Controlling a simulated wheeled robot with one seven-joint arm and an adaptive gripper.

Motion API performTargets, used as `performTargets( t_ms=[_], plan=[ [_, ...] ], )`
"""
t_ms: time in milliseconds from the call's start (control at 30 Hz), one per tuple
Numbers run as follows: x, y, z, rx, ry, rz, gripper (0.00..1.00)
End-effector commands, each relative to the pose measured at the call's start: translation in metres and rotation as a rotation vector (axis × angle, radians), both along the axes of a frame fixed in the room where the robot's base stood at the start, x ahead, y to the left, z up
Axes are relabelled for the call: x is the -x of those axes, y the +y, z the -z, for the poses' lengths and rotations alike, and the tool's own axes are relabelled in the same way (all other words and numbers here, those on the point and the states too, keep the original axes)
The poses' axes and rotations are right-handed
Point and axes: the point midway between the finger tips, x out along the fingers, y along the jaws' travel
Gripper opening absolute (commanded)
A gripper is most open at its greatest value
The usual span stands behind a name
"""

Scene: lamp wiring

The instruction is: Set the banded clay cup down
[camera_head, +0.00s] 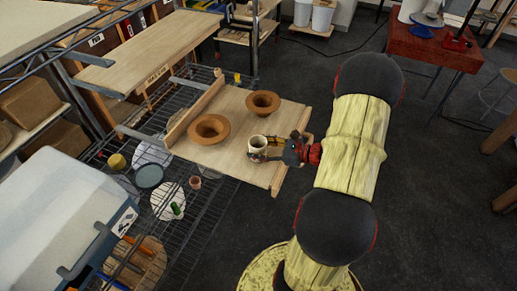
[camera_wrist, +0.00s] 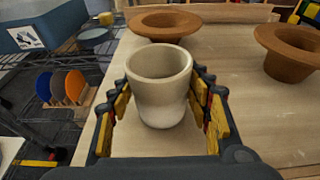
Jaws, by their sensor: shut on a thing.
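My gripper (camera_head: 268,151) is shut on a pale, cream-coloured clay cup (camera_head: 258,143). In the wrist view, the cup (camera_wrist: 160,85) stands upright, mouth up and empty, between the two yellow-padded fingers of my gripper (camera_wrist: 163,105). I cannot make out clear bands on it. The cup is over the light wooden board (camera_head: 232,165), near its right part. Whether its base touches the board or hangs just above it, I cannot tell.
Two brown wide-rimmed clay pots stand on the board: one nearer (camera_head: 209,129), one farther (camera_head: 263,103). A raised wooden strip (camera_head: 194,106) runs along the board's left side. A wire rack (camera_head: 200,200) with small items lies left. Bare board shows around the cup.

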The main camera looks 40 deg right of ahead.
Motion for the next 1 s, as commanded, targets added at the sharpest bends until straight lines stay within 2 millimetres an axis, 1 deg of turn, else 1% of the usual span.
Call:
performTargets(
  t_ms=[133,167,400,467,733,833,933,1000],
  plan=[
    [0.000,0.000,0.003,0.000,0.000,0.000,0.16],
    [0.000,0.000,0.003,0.000,0.000,0.000,0.51],
    [0.000,0.000,0.003,0.000,0.000,0.000,0.65],
    [0.000,0.000,0.003,0.000,0.000,0.000,0.68],
    [0.000,0.000,0.002,0.000,0.000,0.000,0.68],
    [0.001,0.000,-0.002,-0.001,0.000,0.000,0.68],
    [0.011,-0.005,-0.005,0.000,0.001,0.002,0.68],
    [0.022,-0.010,-0.009,-0.001,0.001,0.003,0.68]
  ],
)
